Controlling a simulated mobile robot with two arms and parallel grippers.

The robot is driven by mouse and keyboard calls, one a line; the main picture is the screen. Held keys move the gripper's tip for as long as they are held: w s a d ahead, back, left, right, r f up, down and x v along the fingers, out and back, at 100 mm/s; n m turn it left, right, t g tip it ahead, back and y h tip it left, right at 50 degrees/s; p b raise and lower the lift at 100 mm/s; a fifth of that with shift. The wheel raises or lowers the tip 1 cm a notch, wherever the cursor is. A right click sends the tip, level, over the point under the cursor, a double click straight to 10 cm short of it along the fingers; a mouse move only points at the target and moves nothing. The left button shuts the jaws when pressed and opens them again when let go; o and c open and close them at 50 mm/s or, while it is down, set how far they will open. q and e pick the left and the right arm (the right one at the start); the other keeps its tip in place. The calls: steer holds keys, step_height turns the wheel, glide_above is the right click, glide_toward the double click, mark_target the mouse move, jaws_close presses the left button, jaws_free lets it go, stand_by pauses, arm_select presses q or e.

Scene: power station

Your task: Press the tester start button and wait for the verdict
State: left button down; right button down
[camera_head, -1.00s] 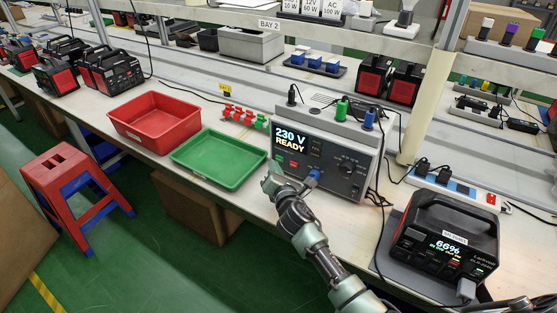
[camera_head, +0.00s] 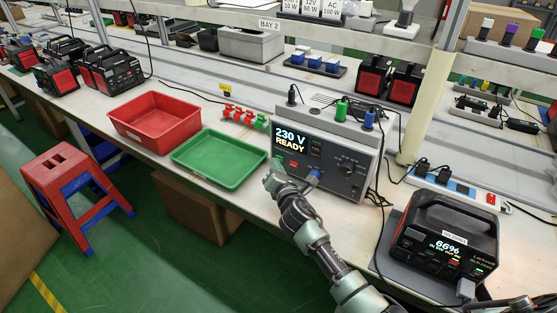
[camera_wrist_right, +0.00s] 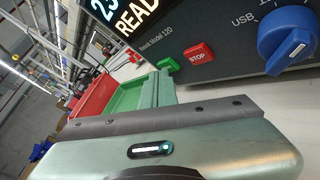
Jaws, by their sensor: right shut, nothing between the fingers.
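The tester (camera_head: 330,155) is a grey box with a dark front panel on the bench. Its display (camera_head: 290,139) reads "230 V READY". In the right wrist view, a green button (camera_wrist_right: 169,64) sits left of the red STOP button (camera_wrist_right: 200,52) and the blue knob (camera_wrist_right: 287,42). My right gripper (camera_head: 274,171) is shut and empty at the lower left of the panel. Its fingertips (camera_wrist_right: 162,80) are very close to the green button; I cannot tell whether they touch it. My left gripper is not in view.
A green tray (camera_head: 181,157) and a red tray (camera_head: 117,122) stand left of the tester. A black power station (camera_head: 440,230) showing 66% stands at the right on a grey mat. Cables run beside the tester. A red stool (camera_head: 60,172) stands on the floor.

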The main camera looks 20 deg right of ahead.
stand_by(0.3)
steer(key=shift+s+a, duration=0.3)
steer(key=shift+a, duration=0.1)
steer(key=shift+s+a, duration=0.3)
steer(key=shift+a, duration=0.1)
steer(key=shift+s+a, duration=0.8)
steer(key=shift+a, duration=0.2)
steer(key=shift+s+a, duration=0.75)
steer(key=shift+a, duration=0.2)
